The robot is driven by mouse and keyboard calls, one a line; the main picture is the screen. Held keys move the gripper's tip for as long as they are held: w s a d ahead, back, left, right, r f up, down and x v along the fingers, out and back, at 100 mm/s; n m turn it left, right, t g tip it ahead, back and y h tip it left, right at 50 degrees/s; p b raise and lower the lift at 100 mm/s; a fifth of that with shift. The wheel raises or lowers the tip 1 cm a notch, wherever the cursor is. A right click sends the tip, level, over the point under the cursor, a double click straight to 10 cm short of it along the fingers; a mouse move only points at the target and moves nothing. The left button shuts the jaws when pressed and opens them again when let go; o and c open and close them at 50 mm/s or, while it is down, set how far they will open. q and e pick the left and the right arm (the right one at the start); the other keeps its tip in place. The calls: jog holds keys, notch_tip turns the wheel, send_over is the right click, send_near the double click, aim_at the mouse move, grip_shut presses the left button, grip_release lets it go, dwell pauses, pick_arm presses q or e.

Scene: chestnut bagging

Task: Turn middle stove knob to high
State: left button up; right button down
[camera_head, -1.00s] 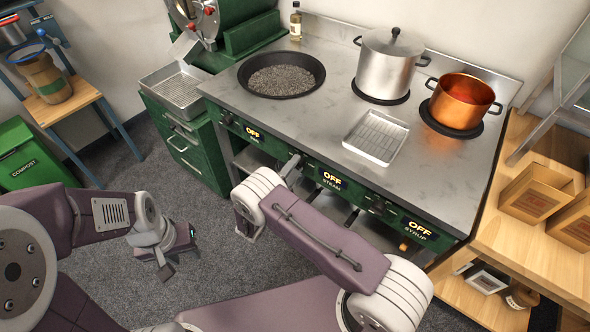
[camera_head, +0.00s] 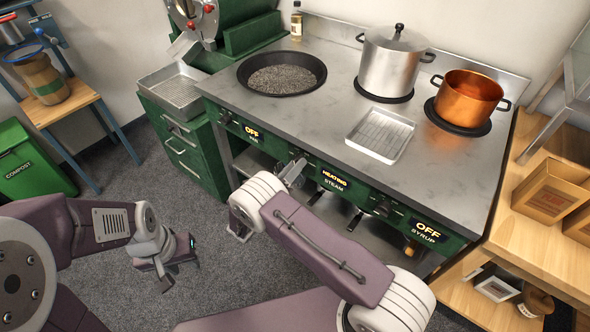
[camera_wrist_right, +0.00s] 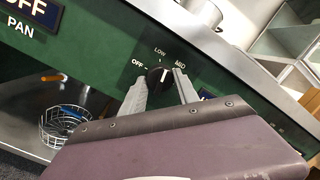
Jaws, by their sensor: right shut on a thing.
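The middle stove knob (camera_wrist_right: 158,76) is black and sits on the green front panel, with OFF, LOW and MID marks around it in the right wrist view. My right gripper (camera_head: 294,169) is shut on this knob, one finger on each side. The knob's pointer seems turned to the right of OFF, but its exact setting is hard to read. The STEAM display (camera_head: 334,179) beside it reads HEATING in orange. My left gripper (camera_head: 163,268) hangs low over the floor at left, away from the stove; its jaws are too small to judge.
The PAN display (camera_head: 252,132) and SYRUP display (camera_head: 427,231) both read OFF. A black pan (camera_head: 281,91), a steel pot (camera_head: 390,62) and a copper pot (camera_head: 467,97) stand on the stove. A metal tray (camera_head: 381,134) lies near its front edge. A wire basket (camera_wrist_right: 66,125) shows below the panel.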

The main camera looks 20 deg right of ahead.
jog(key=shift+w+a+r+m+g+b, duration=0.1)
jog(key=shift+m+g+b, duration=0.65)
jog(key=shift+m, duration=2.85)
jog(key=shift+a+f+m+g+b, duration=0.2)
jog(key=shift+m+b, duration=1.1)
jog(key=shift+m, duration=2.3)
jog(key=shift+w+d+r+m+g+b, duration=0.15)
jog(key=shift+m+g+b, duration=0.65)
jog(key=shift+m, duration=2.8)
jog(key=shift+s+t, duration=0.1)
jog(key=shift+t, duration=0.15)
jog(key=c, duration=0.9)
grip_release()
jog(key=shift+r, duration=0.1)
jog(key=shift+a, duration=0.15)
jog(key=v, duration=0.9)
